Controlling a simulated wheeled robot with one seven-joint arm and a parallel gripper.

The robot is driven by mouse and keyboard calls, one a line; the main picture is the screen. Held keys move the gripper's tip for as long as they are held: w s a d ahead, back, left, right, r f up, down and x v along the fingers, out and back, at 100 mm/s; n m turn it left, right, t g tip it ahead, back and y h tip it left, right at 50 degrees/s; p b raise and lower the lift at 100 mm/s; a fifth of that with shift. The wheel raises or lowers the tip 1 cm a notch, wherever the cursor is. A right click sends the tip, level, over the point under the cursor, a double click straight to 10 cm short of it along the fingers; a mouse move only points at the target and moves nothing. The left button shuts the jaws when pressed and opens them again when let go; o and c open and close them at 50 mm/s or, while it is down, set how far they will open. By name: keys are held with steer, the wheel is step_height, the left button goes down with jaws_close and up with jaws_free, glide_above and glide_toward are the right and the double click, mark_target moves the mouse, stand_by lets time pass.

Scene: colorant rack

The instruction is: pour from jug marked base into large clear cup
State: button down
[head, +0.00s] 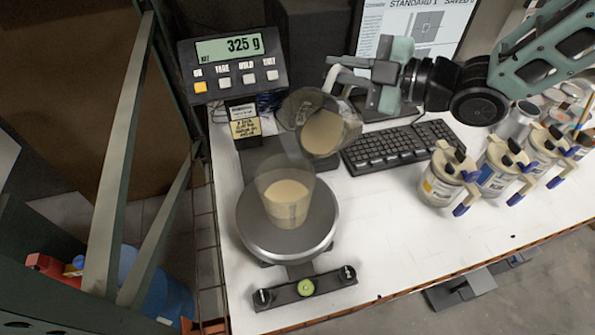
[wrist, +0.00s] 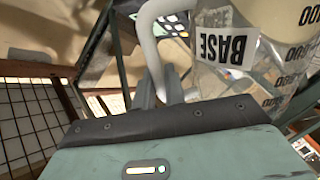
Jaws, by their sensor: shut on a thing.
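The jug (head: 322,124) is tilted above the large clear cup, with beige liquid inside it. Its BASE label (wrist: 226,47) and white handle (wrist: 150,45) show in the wrist view. My gripper (head: 352,78) is shut on the jug's handle. The large clear cup (head: 286,186) stands upright on the round scale pan (head: 255,232) and holds beige liquid. The jug's mouth is over the cup's upper rim. I cannot clearly make out a stream between them.
The scale display (head: 230,47) reads 325 g. A keyboard (head: 400,146) and monitor (head: 412,30) are behind. Several colorant cans with handles (head: 440,180) line the right side. The white table (head: 375,245) is clear at front right.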

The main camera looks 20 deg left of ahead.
steer(key=shift+s+a+r+n+t+b, duration=0.15)
steer(key=shift+s+a+r+n+b, duration=0.1)
steer(key=shift+s+n, duration=0.3)
steer(key=shift+s+a+r+n+t+b, duration=0.15)
steer(key=shift+s+r+n+b, duration=0.1)
steer(key=shift+s+n, duration=0.25)
stand_by(4.6)
